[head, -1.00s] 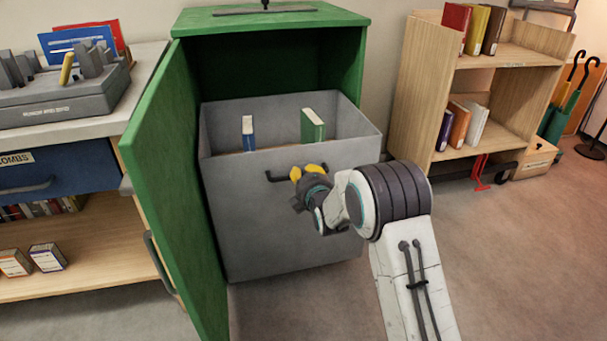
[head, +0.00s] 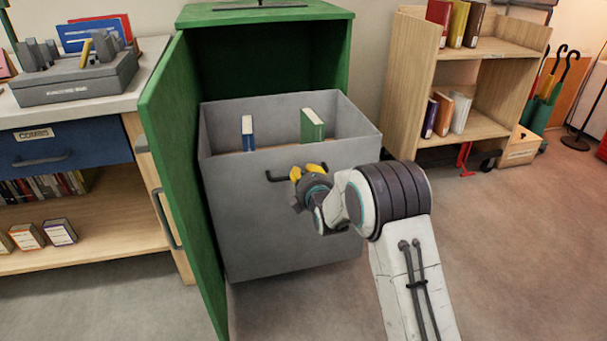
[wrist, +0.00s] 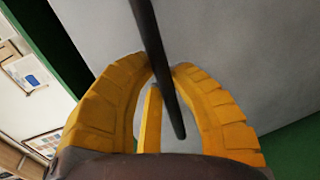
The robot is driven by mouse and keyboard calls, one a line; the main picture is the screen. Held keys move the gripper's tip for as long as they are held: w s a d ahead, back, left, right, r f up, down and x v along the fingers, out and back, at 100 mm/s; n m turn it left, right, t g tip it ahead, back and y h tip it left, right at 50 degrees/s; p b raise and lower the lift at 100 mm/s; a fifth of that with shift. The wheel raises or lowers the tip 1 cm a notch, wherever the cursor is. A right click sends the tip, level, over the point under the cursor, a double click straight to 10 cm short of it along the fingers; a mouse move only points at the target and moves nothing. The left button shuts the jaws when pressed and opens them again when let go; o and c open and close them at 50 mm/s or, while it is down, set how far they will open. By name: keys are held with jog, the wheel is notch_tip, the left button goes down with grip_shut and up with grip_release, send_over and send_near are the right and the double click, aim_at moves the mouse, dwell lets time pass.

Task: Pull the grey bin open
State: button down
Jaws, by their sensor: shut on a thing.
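The grey bin (head: 255,215) stands partly out of the green cabinet (head: 265,17), whose door (head: 178,165) is swung open on the left. The bin holds a blue book (head: 248,133) and a green book (head: 312,125). A dark bar handle (head: 276,178) is on the bin's front. My gripper (head: 309,171) is at the right end of this handle, its yellow fingers shut on it. In the wrist view the handle (wrist: 152,35) runs between the two yellow fingers. My wrist hides the lower part of the grip in the head view.
A counter (head: 85,92) with a grey sorter (head: 78,82) and a blue drawer stands left, beside the open door. A wooden book cart (head: 405,90) stands right, with an umbrella stand (head: 550,120) beyond it. The floor (head: 520,240) at the front right is clear.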

jog(key=c, duration=1.1)
grip_release()
jog(key=shift+v, duration=5.95)
